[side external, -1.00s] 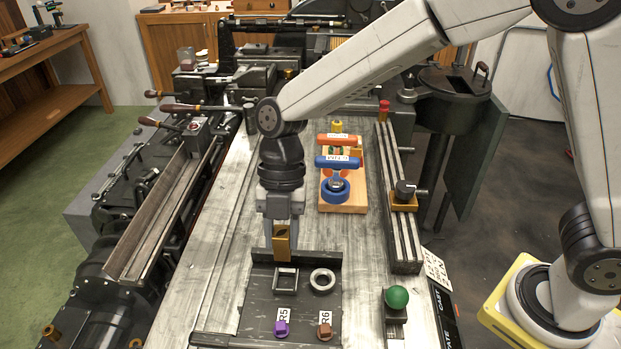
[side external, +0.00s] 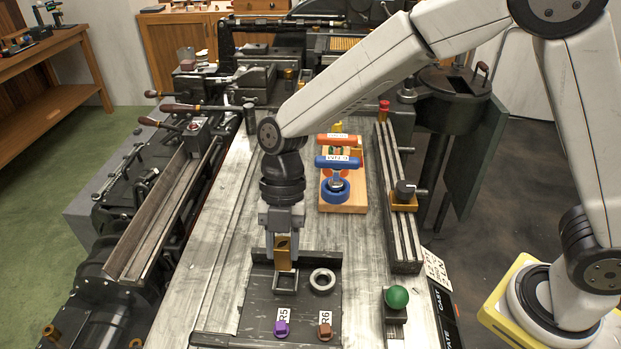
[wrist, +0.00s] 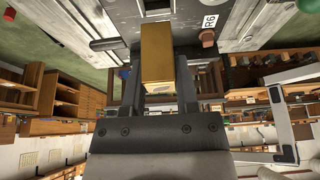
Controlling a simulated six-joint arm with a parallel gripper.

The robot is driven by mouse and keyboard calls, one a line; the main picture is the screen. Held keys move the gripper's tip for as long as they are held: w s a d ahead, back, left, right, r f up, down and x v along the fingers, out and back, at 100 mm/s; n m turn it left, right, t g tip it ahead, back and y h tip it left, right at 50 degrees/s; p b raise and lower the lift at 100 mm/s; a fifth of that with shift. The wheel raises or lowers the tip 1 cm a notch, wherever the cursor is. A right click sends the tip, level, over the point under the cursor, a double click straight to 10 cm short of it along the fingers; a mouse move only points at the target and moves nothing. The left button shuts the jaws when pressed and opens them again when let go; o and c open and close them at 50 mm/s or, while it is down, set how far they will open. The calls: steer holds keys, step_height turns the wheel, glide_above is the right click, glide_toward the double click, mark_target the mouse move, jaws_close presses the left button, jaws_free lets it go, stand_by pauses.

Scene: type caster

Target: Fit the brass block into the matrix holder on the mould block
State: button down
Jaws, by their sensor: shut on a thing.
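The brass block (side external: 283,254) is upright between the fingers of my gripper (side external: 285,246). My gripper is shut on it. In the wrist view the block (wrist: 164,58) fills the middle, between the two dark fingers. The square matrix holder (side external: 285,284) is a small open frame on the dark mould block plate (side external: 262,318). In the side view the block's lower end is right at the holder's back edge. I cannot tell whether it is above the opening or touching the rim.
A round ring (side external: 322,280) lies just right of the holder. A purple knob (side external: 282,328) and a brown knob (side external: 325,331) stand at the plate's front, by labels R5 and R6. A green ball (side external: 397,297) is to the right. A wooden stand (side external: 345,204) with orange and blue handles is behind.

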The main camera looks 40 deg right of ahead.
mark_target(285, 266)
steer(key=shift+f, duration=1.55)
steer(key=shift+f, duration=1.35)
stand_by(0.8)
steer(key=shift+c, duration=1.4)
jaws_free()
steer(key=shift+r, duration=0.1)
steer(key=v, duration=0.7)
steer(key=shift+r, duration=0.25)
steer(key=shift+w+d, duration=0.1)
steer(key=shift+d, duration=0.05)
